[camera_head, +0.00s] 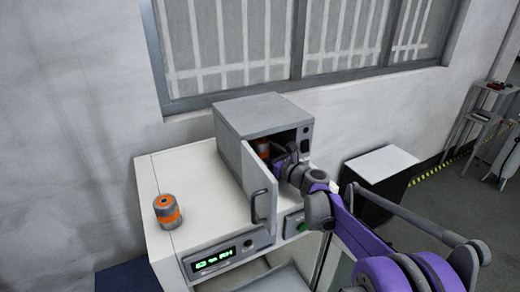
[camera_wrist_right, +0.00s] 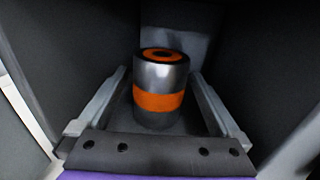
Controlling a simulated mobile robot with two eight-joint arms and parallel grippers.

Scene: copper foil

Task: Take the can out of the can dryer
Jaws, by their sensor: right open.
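The can dryer (camera_head: 262,112) is a grey box on a white cabinet, and its door (camera_head: 259,190) stands open toward the front. An orange and silver can (camera_head: 262,147) stands upright inside the dryer, partly hidden in the head view. The can also shows in the right wrist view (camera_wrist_right: 161,85). My right gripper (camera_head: 280,158) reaches into the dryer. In the right wrist view its open fingers (camera_wrist_right: 158,103) lie on both sides of the can, with a gap visible on each side. My left gripper is not in view.
Another orange and grey can (camera_head: 167,211) stands on the white cabinet top (camera_head: 195,175) left of the dryer. The cabinet front has a green display (camera_head: 213,260). A black bin-like box with a white top (camera_head: 382,164) stands to the right. A window is behind.

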